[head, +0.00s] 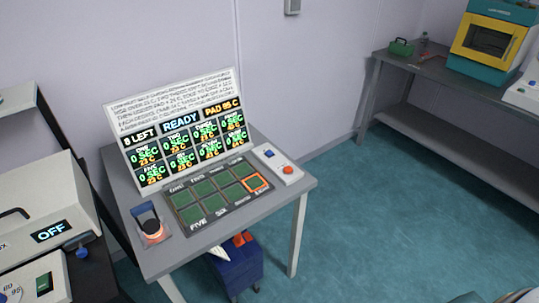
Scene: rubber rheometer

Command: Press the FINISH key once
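A small white key box (277,163) lies on the right part of the grey table (225,238). It carries a round orange-red button (288,170) and a small blue patch (268,153). No FINISH lettering is legible at this size, so I cannot tell which part bears that name.
A dark tray (182,204) with several green squares, one outlined orange, lies before the board. A dark-handled object with a glowing orange band (152,230) stands at the table's left. A machine reading "OFF" (52,231) is at left. A blue bin (238,268) sits below; right floor is clear.

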